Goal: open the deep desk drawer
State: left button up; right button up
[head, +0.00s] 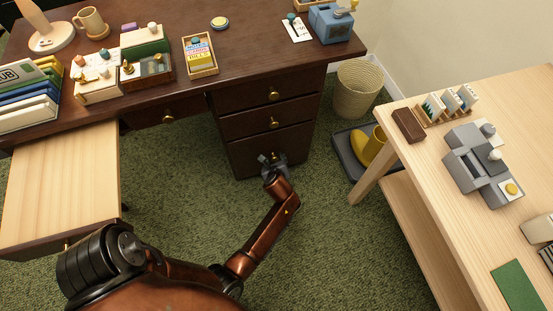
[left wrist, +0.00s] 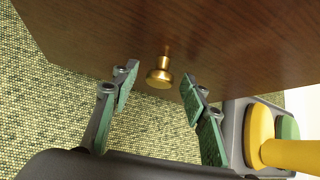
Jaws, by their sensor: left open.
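The desk (head: 345,50) is dark brown wood with a column of drawers on its right side. The deep drawer (head: 243,157) is the lowest and tallest one, and its front looks flush with the desk. Its brass knob (left wrist: 160,77) stands out from the dark wood in the left wrist view. My left gripper (head: 271,160) is in front of this drawer and hides part of its front. In the left wrist view the gripper (left wrist: 158,88) is open, with green-padded fingers on either side of the knob and apart from it. My right gripper is not in view.
A pale wooden surface (head: 60,190) stands below the desk's left side. A wicker basket (head: 358,88) and a grey tray with yellow boots (head: 370,147) are right of the drawers. A pale table (head: 425,185) stands at the right. Green carpet (head: 325,235) before the drawers is clear.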

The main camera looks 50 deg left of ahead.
pick_arm(q)
jog(key=shift+c, duration=0.2)
grip_shut()
dwell(0.4)
